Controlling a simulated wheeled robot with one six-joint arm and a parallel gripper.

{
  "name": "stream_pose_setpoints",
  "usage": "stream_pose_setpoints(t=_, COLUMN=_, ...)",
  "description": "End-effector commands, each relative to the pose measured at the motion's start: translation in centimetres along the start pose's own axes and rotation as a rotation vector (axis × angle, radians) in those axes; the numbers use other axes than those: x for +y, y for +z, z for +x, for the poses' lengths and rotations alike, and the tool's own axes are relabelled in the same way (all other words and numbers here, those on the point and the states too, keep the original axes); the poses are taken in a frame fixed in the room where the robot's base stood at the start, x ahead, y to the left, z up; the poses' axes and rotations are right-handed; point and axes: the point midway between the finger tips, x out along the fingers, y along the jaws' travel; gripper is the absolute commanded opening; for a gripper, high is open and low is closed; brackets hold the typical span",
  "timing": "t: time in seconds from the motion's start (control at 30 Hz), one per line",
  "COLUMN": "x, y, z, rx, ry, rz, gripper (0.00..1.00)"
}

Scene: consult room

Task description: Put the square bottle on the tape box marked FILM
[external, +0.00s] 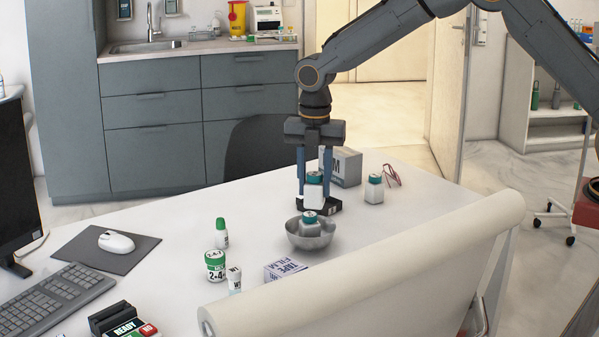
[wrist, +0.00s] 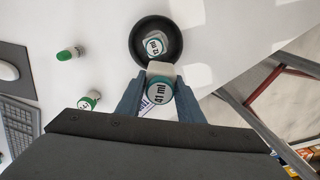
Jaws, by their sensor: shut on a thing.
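My gripper (external: 314,178) is shut on a square white bottle (external: 314,192) with a teal cap, held upright above the table. In the wrist view the held bottle (wrist: 160,88) shows "41 ml" on its cap, between the two blue fingers. The tape box (external: 284,270), white and purple with "TAPE FILM" on it, lies on the table at the front, lower in the picture than my gripper. Its lower side is hidden by the white roll.
A metal bowl (external: 310,240) holds a similar bottle (external: 310,219). Another teal-capped bottle (external: 374,189) and a grey box (external: 346,167) stand behind. A green-capped bottle (external: 221,233), a green jar (external: 215,265) and a small white bottle (external: 234,280) stand left of the bowl.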

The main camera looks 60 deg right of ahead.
Motion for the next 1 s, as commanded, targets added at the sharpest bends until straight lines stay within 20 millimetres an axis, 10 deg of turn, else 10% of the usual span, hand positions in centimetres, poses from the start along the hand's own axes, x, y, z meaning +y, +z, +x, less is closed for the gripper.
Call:
stream_pose_setpoints(t=0.2, x=2.9, y=-8.8, z=-0.9, rx=0.0, ry=0.0, rz=-0.274, gripper=0.12)
stream_pose_setpoints(t=0.4, x=3.7, y=-12.8, z=-1.4, rx=0.0, ry=-0.001, rz=-0.399, gripper=0.12)
stream_pose_setpoints(t=1.0, x=3.8, y=-13.4, z=5.3, rx=0.0, ry=-0.002, rz=-0.421, gripper=0.12)
